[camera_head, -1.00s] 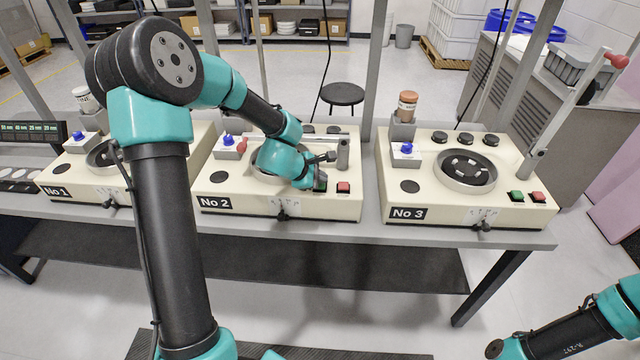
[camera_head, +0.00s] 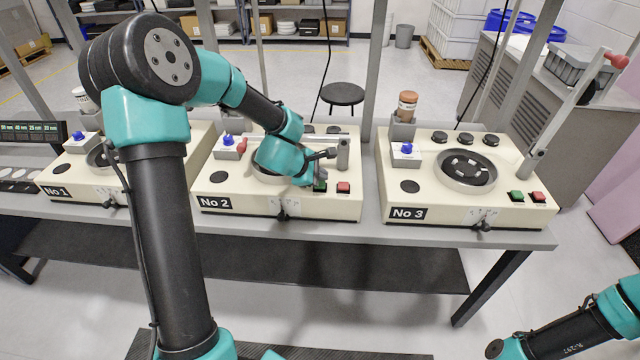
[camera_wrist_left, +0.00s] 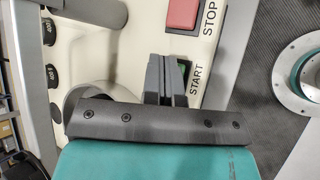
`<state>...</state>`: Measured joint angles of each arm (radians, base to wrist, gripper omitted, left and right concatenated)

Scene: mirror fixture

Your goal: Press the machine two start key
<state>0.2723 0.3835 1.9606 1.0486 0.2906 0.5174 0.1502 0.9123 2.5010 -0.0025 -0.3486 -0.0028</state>
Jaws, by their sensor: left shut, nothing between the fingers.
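The machine two (camera_head: 240,200) is a cream box labelled "No 2" in the middle of the bench. Its green start key (camera_head: 320,187) sits near the front right corner, left of the red stop key (camera_head: 343,187). My left gripper (camera_wrist_left: 166,68) is shut and empty, with its dark fingers together beside the green key (camera_wrist_left: 184,70). The fingers partly cover that key beside the START label. I cannot tell whether they touch it. In the head view the fingers are mostly hidden by my left wrist. My right gripper is out of view.
Machine three (camera_head: 450,205) stands to the right and machine one (camera_head: 70,190) to the left, partly behind my left arm. A grey upright lever (camera_head: 342,155) rises behind the stop key. The red stop key (camera_wrist_left: 182,14) also shows in the left wrist view.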

